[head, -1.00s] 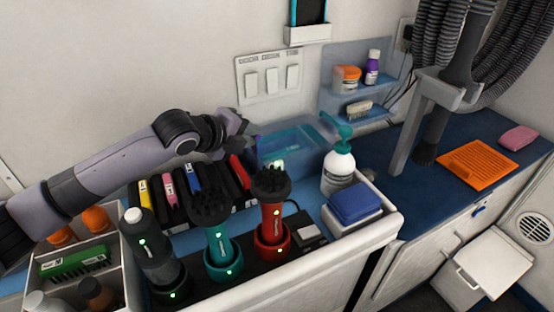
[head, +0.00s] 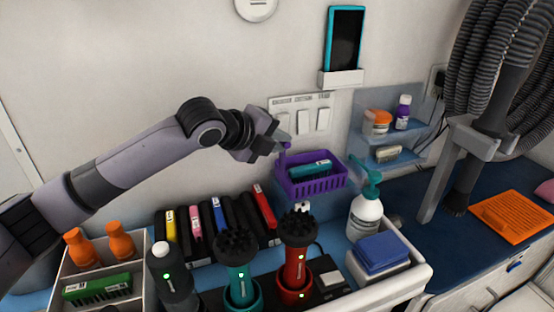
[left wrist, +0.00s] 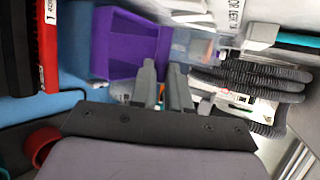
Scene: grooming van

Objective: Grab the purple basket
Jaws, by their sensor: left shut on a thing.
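The purple basket (head: 318,187) hangs in the middle of the head view, above the counter and in front of the wall, with a teal item (head: 310,168) lying in it. My left gripper (head: 281,146) is shut on the basket's upper left part, where a purple piece rises to the fingers. In the left wrist view the basket (left wrist: 128,45) shows as a purple shape beyond the two close fingers (left wrist: 163,75). The exact grip point is partly hidden. My right gripper is in neither view.
Below stand a red brush tool (head: 297,255), a teal one (head: 238,265) and a row of coloured cases (head: 222,222). A pump bottle (head: 366,215) stands right of the basket. A wall shelf (head: 390,160) and grey hoses (head: 480,70) are further right.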

